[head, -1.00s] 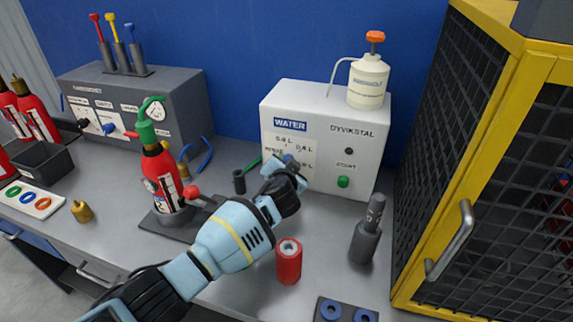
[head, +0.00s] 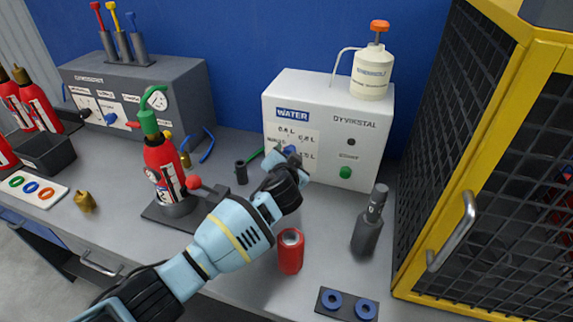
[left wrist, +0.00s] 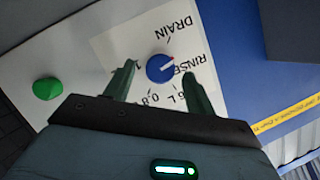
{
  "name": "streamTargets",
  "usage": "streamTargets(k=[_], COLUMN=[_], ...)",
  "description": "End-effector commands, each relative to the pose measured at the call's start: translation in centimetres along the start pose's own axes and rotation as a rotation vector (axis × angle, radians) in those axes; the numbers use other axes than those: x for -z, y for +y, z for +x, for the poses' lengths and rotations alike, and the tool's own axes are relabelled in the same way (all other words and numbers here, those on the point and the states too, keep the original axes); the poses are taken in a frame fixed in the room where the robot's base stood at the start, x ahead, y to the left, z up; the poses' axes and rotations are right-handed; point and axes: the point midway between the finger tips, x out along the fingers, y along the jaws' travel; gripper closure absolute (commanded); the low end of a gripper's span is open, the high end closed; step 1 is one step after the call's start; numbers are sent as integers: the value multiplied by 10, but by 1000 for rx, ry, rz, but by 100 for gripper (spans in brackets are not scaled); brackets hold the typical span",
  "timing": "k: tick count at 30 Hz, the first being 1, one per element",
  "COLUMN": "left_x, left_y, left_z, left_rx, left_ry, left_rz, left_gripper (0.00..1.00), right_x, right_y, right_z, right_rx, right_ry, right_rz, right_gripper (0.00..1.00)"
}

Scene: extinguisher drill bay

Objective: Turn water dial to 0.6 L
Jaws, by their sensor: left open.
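The white water unit (head: 325,115) stands at the back of the bench with a "WATER" label and a printed dial plate. Its blue dial (left wrist: 161,68) shows in the left wrist view, with a reddish pointer mark aimed toward the upper right, roughly between "DRAIN" and "RINSE". My left gripper (left wrist: 158,82) is open, with one finger on each side of the dial; I cannot tell whether they touch it. In the head view my left gripper (head: 291,163) covers part of the dial plate. My right gripper is not in view.
A green button (head: 345,172) is on the unit, right of the dial. A red cylinder (head: 290,251) and a dark grey cylinder (head: 369,222) stand on the bench. A red extinguisher (head: 164,172) stands left of my arm. A yellow-framed mesh cage (head: 480,150) bounds the right.

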Motion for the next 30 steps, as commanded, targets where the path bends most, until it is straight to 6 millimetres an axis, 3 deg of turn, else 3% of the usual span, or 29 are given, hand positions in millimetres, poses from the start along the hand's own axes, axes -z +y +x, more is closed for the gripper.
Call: streamTargets(k=[15,30], left_x=[-1,3], left_y=[0,-5], left_z=[-51,-54], left_rx=[0,3], left_ry=[-2,8], left_rz=[-2,0], left_gripper=[45,45], right_x=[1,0], right_y=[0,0], right_z=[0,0], right_rx=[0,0], right_ry=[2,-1], right_rz=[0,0], right_gripper=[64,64])
